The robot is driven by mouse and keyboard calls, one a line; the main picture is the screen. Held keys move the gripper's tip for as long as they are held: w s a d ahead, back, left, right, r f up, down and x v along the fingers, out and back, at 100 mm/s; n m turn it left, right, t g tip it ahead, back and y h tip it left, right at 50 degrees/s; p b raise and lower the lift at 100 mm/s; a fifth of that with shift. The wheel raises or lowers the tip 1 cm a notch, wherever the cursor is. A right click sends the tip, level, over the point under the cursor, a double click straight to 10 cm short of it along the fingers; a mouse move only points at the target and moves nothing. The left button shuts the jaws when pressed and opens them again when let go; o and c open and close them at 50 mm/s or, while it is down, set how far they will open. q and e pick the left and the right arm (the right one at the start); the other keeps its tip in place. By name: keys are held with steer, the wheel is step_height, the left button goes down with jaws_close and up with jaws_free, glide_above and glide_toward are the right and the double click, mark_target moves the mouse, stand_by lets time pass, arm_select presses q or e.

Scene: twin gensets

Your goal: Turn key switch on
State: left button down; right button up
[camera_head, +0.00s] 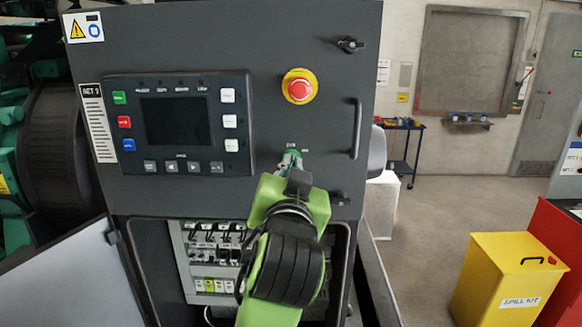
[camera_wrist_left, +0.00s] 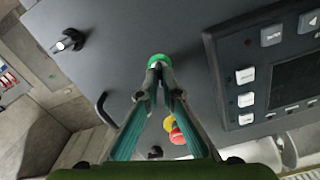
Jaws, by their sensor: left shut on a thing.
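The key switch (camera_head: 291,153) is a small round green-ringed part on the dark panel of SET 1, below the red emergency stop. Small white lettering sits above it and to its right. In the left wrist view the green key switch (camera_wrist_left: 158,60) shows at the fingertips. My left gripper (camera_head: 291,164) reaches it from below and is shut on it; the fingertips also show in the wrist view (camera_wrist_left: 159,71). The fingers hide most of the key, so I cannot tell which way it is turned. My right gripper is in neither view.
The red emergency stop (camera_head: 299,88) on its yellow ring is just above the key switch. A control display (camera_head: 177,122) with buttons is to the left, a door handle (camera_head: 357,128) to the right. An open compartment with breakers (camera_head: 215,247) lies below.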

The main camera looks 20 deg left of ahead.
arm_select(q)
steer(key=m, duration=0.4)
steer(key=shift+m, duration=2.1)
steer(key=shift+r, duration=0.1)
steer(key=c, duration=2.2)
jaws_free()
steer(key=shift+w, duration=0.1)
steer(key=shift+c, duration=0.2)
steer(key=v, duration=0.7)
steer(key=shift+f, duration=0.2)
